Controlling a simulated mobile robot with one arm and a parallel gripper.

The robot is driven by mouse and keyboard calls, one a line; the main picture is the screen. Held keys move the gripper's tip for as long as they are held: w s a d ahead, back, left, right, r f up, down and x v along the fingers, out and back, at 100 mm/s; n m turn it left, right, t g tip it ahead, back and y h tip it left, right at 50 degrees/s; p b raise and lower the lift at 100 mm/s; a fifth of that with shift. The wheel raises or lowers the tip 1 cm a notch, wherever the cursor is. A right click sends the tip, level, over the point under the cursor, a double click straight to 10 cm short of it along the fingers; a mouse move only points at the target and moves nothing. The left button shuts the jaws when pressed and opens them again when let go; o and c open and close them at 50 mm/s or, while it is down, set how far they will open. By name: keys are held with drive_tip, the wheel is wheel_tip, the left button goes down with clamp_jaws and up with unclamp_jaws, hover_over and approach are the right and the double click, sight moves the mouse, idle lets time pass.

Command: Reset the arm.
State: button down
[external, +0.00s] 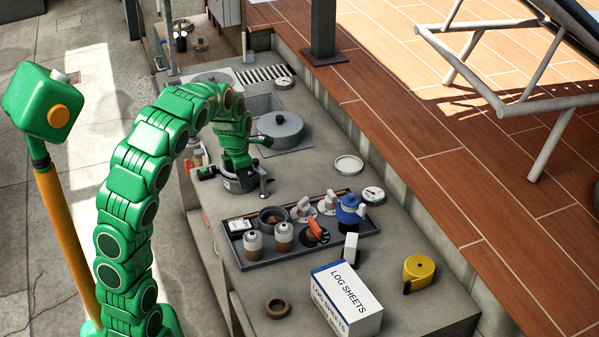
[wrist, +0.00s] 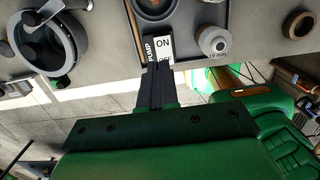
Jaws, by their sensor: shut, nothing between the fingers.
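My gripper (wrist: 153,88) is in the wrist view with its two dark fingers together, shut and empty. In the external view my green arm rises from the bottom left, bends over at the top and comes down above the bench's left side. The fingers are hard to make out there against the dark ring-shaped fitting (external: 240,183).
The grey tray (external: 256,266) holds jars, knobs and a blue item. A lidded pot (external: 281,130) stands behind. A LOG SHEETS box (external: 346,296), yellow tape measure (external: 419,270) and brown ring (external: 278,308) lie nearer. Open floor (external: 40,240) is left of the bench.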

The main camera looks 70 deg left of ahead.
drive_tip(key=shift+w+r, duration=0.1)
drive_tip(key=shift+r, duration=0.45)
drive_tip(key=s+d+r+m+g, duration=0.1)
drive_tip(key=s+d+m, duration=0.2)
drive_tip(key=d+m, duration=0.6)
drive_tip(key=s+d+r+m, duration=0.1)
drive_tip(key=s+d+m, duration=0.2)
drive_tip(key=d+m, duration=0.55)
drive_tip(key=s+d+f+m+g, duration=0.2)
drive_tip(key=s+d+m, duration=1.5)
drive_tip(key=m, duration=0.1)
drive_tip(key=shift+d+f, duration=0.2)
drive_tip(key=shift+f, duration=0.05)
